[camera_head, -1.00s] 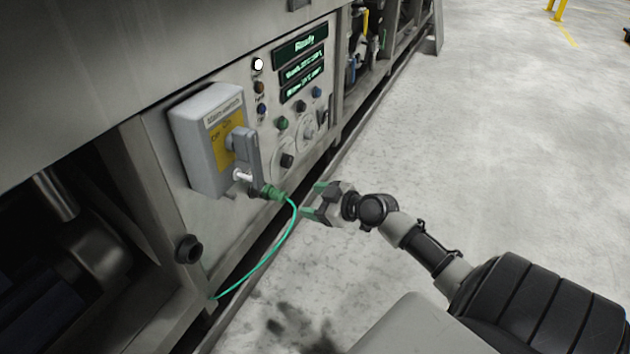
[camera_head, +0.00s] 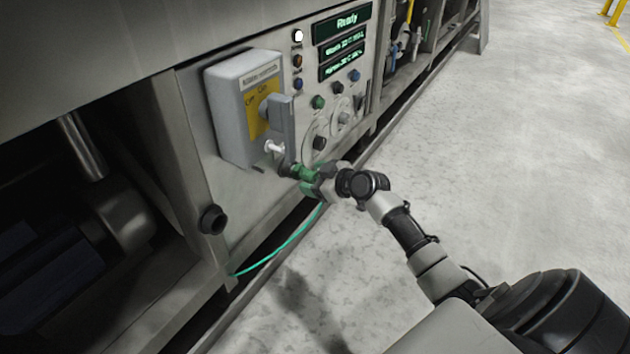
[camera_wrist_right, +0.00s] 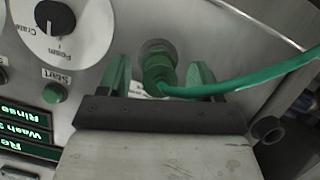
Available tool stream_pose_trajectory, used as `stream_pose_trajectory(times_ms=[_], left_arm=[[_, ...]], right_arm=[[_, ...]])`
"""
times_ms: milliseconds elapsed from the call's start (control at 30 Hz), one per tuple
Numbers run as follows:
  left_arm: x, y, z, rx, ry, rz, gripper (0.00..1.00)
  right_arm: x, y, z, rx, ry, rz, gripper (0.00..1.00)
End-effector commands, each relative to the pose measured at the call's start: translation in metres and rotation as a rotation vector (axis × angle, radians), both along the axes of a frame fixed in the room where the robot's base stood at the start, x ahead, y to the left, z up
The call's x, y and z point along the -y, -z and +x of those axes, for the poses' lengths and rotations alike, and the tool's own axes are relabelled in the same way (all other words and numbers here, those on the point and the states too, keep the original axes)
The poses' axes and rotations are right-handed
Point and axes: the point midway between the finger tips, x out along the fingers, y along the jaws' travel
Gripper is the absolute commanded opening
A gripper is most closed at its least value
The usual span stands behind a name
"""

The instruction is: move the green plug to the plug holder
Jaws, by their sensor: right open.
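The green plug (camera_wrist_right: 158,72) sits in a round grey socket on the machine panel, with its green cable running off to the right in the right wrist view. My right gripper (camera_wrist_right: 160,75) is open, with one green-tipped finger on each side of the plug. In the head view the right gripper (camera_head: 305,176) is at the plug, below the grey switch box, and largely covers it. A black round fitting (camera_head: 212,219), which looks like the plug holder, sticks out lower left on the panel. It also shows in the right wrist view (camera_wrist_right: 268,130). My left gripper is not in view.
The grey switch box (camera_head: 232,115) with a yellow plate and handle juts out above the plug. The green cable (camera_head: 285,252) hangs down to the lower left. Displays (camera_head: 342,45), buttons and dials are to the right. The floor (camera_head: 480,160) at right is clear.

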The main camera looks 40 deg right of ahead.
Motion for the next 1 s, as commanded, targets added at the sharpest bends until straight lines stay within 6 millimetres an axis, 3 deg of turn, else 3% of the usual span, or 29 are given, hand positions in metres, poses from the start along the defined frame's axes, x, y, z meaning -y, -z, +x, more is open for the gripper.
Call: stream_pose_trajectory(times_ms=[167, 500, 533, 733, 1000], left_arm=[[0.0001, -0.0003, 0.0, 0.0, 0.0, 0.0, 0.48], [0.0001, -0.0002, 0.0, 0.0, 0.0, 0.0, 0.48], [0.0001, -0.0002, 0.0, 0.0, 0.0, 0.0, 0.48], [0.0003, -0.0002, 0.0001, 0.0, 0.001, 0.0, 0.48], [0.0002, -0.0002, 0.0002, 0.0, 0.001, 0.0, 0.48]], right_arm=[[-0.0001, -0.0003, -0.0001, 0.0, 0.0, 0.0, 0.62], [-0.0001, -0.0003, -0.0003, 0.0, 0.0, 0.0, 0.1], [-0.0001, -0.0003, -0.0003, 0.001, 0.0, 0.0, 0.32], [-0.0001, -0.0003, -0.0003, 0.0, 0.0, 0.0, 0.01], [0.0, -0.0002, -0.0004, 0.0, 0.0, 0.0, 0.0]])
